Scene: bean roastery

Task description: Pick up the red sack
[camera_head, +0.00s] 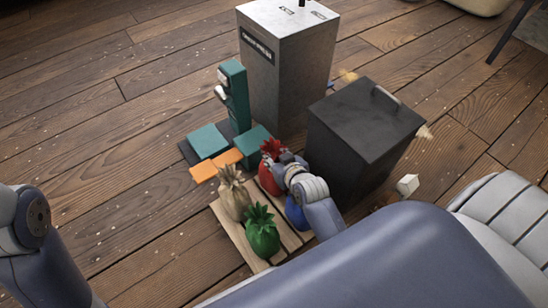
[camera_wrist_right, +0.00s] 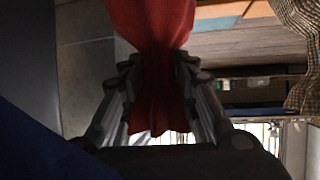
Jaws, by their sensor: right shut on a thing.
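The red sack (camera_head: 267,179) stands among the other sacks at the back of the wooden pallet (camera_head: 226,218) in the head view. My right gripper (camera_head: 280,160) reaches it from the right, at the sack's gathered neck. In the right wrist view the red sack (camera_wrist_right: 150,22) hangs between the two fingers (camera_wrist_right: 158,88), which are closed on its neck from both sides. Whether the sack's base touches the pallet is hard to tell. Only my left arm shows at the left edge; its gripper is out of view.
A beige sack (camera_head: 233,198), a green sack (camera_head: 262,238) and a partly hidden blue sack (camera_head: 296,214) stand close by on the pallet. A dark bin (camera_head: 362,135) and a tall grey bin (camera_head: 285,75) stand behind. A teal machine (camera_head: 236,95) is at the back left. Open floor lies left.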

